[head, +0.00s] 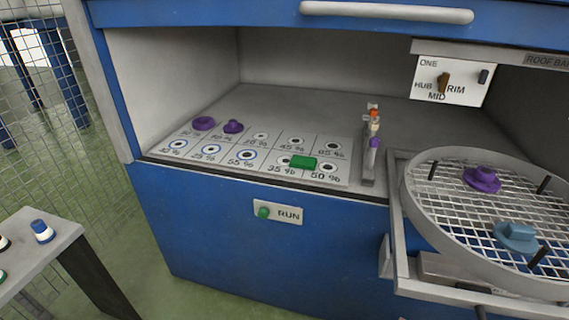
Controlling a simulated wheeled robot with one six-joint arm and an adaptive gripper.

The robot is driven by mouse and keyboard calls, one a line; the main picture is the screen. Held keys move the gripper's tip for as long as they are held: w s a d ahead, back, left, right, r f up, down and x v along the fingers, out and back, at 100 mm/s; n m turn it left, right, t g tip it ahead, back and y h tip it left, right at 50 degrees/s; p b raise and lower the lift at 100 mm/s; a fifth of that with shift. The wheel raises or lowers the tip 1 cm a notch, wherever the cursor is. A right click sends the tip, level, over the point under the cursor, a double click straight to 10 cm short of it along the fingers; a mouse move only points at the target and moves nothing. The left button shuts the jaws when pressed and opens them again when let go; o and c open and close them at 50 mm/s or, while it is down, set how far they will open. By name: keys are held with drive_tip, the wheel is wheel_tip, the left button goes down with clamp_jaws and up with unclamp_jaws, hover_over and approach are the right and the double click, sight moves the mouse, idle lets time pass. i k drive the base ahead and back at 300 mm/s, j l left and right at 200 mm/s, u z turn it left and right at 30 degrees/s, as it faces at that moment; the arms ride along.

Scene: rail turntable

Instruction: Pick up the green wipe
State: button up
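The green wipe (303,162) is a small flat green block. It lies on the white marked board (215,167) inside the blue cabinet, near the board's front edge. It rests over the area between the 35 % and 50 % spots and partly covers the ring marks there. My gripper is not in view.
A narrow upright rack (369,160) with coloured pieces stands right of the board. The round mesh turntable (447,218) projects at right, carrying purple and blue pieces. A grey side table (40,250) stands front left.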

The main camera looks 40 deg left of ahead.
sight(307, 162)
drive_tip(key=u, duration=1.5)
drive_tip(key=j+u, duration=0.25)
drive_tip(key=u, duration=0.2)
drive_tip(key=k, duration=0.05)
